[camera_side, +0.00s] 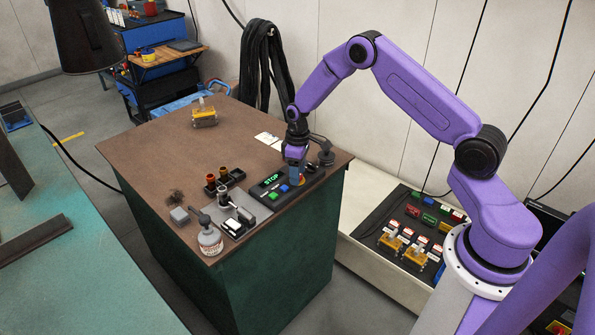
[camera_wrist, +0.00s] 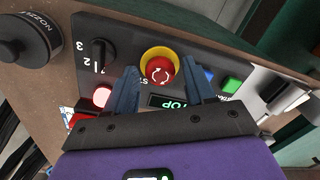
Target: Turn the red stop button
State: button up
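The red stop button (camera_wrist: 160,70) shows in the wrist view, round, with white turn arrows and a yellow collar around it. It sits on a black control panel (camera_wrist: 205,55) beside a lit STOP display (camera_wrist: 170,101). My gripper (camera_wrist: 162,72) is open, with one blue finger on each side of the button in the picture. No contact with the button can be seen. In the side view my gripper (camera_side: 297,178) points down over the right part of the panel (camera_side: 268,190) and mostly hides the button.
On the panel are a black selector knob (camera_wrist: 99,50), a lit pink button (camera_wrist: 103,95), a blue button (camera_wrist: 205,76) and a green button (camera_wrist: 231,83). A dark round nozzle part (camera_wrist: 30,38) stands close by. The brown tabletop (camera_side: 185,150) is largely clear at the left.

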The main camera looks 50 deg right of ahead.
jog(key=c, duration=0.8)
jog(key=shift+o, duration=0.2)
jog(key=shift+m, duration=0.3)
jog(key=m, duration=0.2)
jog(key=shift+m, duration=2.1)
